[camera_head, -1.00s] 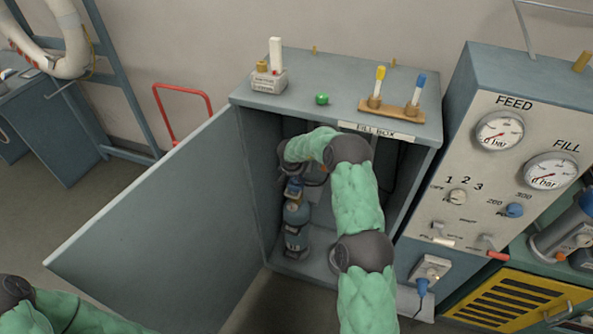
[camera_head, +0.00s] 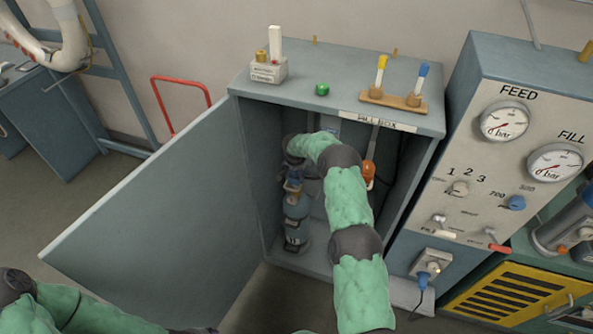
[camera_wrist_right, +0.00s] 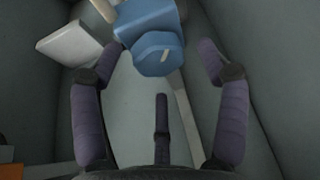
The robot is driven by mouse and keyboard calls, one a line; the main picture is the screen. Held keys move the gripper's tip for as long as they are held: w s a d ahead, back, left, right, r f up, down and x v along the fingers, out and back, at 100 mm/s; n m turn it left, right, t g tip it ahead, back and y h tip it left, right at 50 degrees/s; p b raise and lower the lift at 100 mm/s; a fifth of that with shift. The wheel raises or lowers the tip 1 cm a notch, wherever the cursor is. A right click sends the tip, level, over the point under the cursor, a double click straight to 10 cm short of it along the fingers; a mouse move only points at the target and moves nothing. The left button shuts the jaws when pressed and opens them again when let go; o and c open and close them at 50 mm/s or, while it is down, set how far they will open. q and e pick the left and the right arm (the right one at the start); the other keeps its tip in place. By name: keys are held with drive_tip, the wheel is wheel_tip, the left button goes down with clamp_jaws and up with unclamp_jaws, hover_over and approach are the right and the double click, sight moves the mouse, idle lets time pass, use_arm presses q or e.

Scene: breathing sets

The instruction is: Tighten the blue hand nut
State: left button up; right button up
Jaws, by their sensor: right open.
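The blue hand nut (camera_wrist_right: 158,54) shows in the right wrist view as a faceted blue piece on a larger blue body (camera_wrist_right: 150,15). My right gripper (camera_wrist_right: 161,47) is open, with its purple fingers spread to either side of the nut and another finger below it. I see no finger closed on the nut. In the head view my right arm reaches into the open fill box (camera_head: 262,104), and the right gripper (camera_head: 294,172) is over a blue-grey cylinder (camera_head: 297,228), partly hidden by my wrist. My left arm shows at the lower left, its gripper outside the picture.
The box door (camera_head: 150,220) stands open to the left. An orange-handled part (camera_head: 369,174) is inside the box, right of my wrist. The gauge panel (camera_head: 465,150) stands close on the right. Small fittings and a green knob (camera_head: 322,89) sit on the box top.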

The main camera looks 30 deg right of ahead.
drive_tip(key=shift+w+d+f, duration=0.15)
drive_tip(key=shift+w+f, duration=0.05)
drive_tip(key=shift+f, duration=0.3)
drive_tip(key=shift+r, duration=0.1)
drive_tip(key=c, duration=1.1)
drive_tip(key=shift+r, duration=0.1)
